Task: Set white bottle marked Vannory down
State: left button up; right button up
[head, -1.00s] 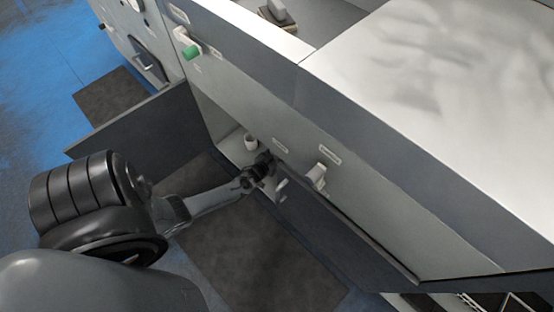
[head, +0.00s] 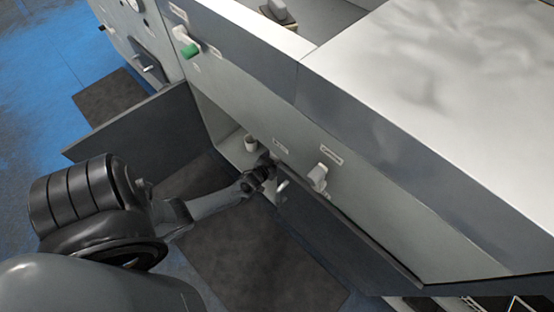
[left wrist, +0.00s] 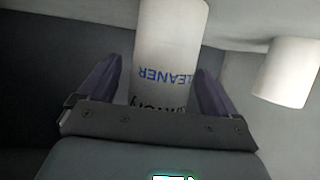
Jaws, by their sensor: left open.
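The white bottle (left wrist: 171,40) shows in the left wrist view with its print upside down: "CLEANER" in blue and a partly hidden dark name ending in "ory". My left gripper (left wrist: 157,78) is open, with one dark finger on each side of the bottle. The bottle's far end is cut off by the top of the picture, so I cannot tell how it rests. In the head view, my left gripper (head: 266,168) is at the opening of the low cabinet, and the bottle cannot be made out there. My right gripper is not in view.
A second white container (left wrist: 289,72) stands to the right in the left wrist view. In the head view a white container (head: 251,142) stands inside the cabinet (head: 222,128).

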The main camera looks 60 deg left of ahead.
pick_arm(q)
jog(key=shift+r, duration=0.1)
jog(key=shift+r, duration=0.2)
jog(key=p+v, duration=0.7)
jog(key=v, duration=0.5)
jog(key=shift+f, duration=0.2)
